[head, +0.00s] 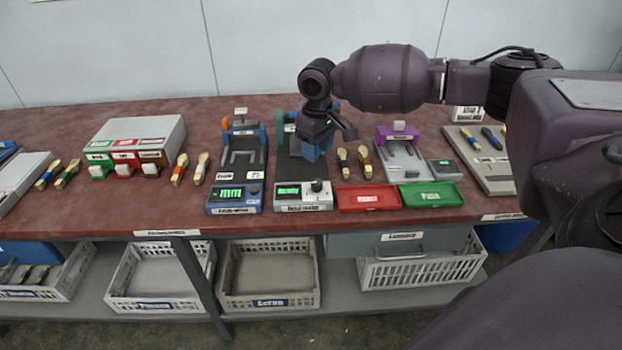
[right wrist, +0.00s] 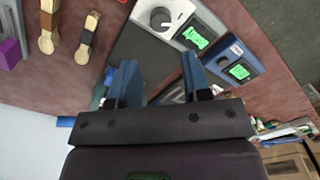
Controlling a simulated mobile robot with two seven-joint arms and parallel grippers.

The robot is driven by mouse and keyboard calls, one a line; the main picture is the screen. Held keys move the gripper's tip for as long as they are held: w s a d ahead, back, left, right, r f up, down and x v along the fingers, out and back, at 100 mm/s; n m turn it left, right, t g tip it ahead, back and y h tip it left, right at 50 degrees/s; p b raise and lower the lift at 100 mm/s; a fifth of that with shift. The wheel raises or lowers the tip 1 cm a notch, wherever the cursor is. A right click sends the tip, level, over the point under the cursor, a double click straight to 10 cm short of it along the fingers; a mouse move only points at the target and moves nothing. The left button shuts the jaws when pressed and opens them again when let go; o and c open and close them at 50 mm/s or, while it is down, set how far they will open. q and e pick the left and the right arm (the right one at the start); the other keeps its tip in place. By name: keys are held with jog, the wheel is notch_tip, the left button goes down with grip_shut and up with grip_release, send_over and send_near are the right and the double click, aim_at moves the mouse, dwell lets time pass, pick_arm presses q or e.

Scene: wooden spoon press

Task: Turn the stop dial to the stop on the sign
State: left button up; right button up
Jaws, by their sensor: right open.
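The dial (head: 317,186) is a dark round knob on top of a white control box (head: 303,202) with a green lit display. In the right wrist view, the dial (right wrist: 160,17) sits at the top, beyond the fingertips. My right gripper (head: 318,155) hangs over the dark press behind that box, pointing down. In the right wrist view my right gripper (right wrist: 158,62) is open, with nothing between its blue fingers, and apart from the dial. A small white sign (head: 467,114) stands at the back right; I cannot read it. My left gripper is out of view.
A blue box with a green display (head: 231,193) stands left of the white one. Red (head: 367,198) and green (head: 430,195) trays lie to its right. Wooden-handled tools (head: 366,162) lie behind the red tray. Crates (head: 268,302) sit on the shelf below.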

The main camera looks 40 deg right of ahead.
aim_at(317, 181)
notch_tip(317, 181, down, 9)
jog(key=shift+f+b, duration=0.15)
jog(key=shift+b, duration=0.8)
jog(key=shift+f, duration=0.7)
jog(key=c, duration=0.6)
jog(key=shift+c, duration=0.2)
